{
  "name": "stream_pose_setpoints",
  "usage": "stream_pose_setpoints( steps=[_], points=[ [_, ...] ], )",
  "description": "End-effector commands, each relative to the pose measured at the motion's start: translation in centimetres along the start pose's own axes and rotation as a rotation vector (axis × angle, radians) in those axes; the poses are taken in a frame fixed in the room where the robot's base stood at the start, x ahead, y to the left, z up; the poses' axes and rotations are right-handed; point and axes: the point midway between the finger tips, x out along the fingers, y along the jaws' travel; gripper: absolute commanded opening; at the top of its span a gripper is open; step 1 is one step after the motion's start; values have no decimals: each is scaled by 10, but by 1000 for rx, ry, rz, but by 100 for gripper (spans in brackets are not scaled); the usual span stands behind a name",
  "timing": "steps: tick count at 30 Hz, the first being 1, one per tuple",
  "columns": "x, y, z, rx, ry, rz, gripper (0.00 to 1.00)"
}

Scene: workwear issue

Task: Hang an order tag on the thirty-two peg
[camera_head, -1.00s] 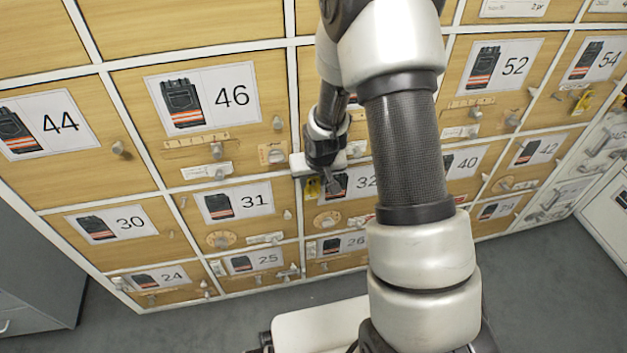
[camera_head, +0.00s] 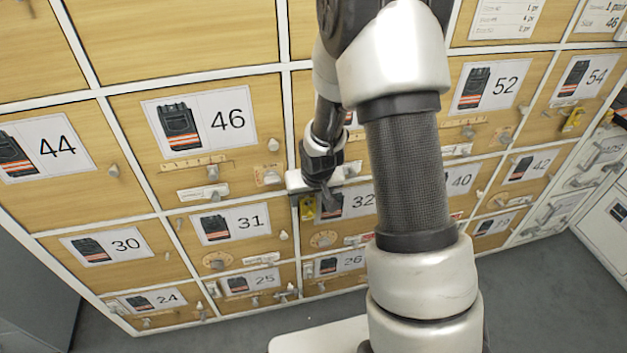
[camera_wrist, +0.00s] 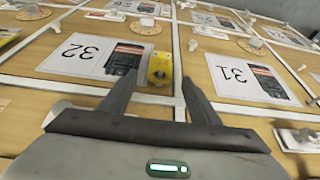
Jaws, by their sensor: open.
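A yellow order tag (camera_head: 307,208) hangs flat against the wooden door just left of the 32 label (camera_head: 347,204). In the wrist view the tag (camera_wrist: 160,68) is upright beside the 32 label (camera_wrist: 92,57), which appears upside down there. The peg holding the tag cannot be made out clearly. My gripper (camera_head: 326,196) is in front of door 32. In the wrist view its fingers (camera_wrist: 158,80) are spread apart, with the tag seen beyond and between their tips. Nothing is clamped between them.
Another yellow tag (camera_head: 573,118) hangs by 54. My arm hides part of the front. Grey floor lies below.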

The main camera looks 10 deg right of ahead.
Motion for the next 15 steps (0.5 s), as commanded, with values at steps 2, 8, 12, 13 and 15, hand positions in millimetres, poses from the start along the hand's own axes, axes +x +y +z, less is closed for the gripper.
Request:
stream_pose_setpoints(
  steps=[2,8,12,13,15],
  points=[
    [-24,0,-3,1,3,0,57],
    [-74,0,-3,1,4,0,57],
    [-106,0,-3,0,4,0,57],
    [-112,0,-2,0,4,0,57],
    [-124,0,-1,0,2,0,57]
  ],
)
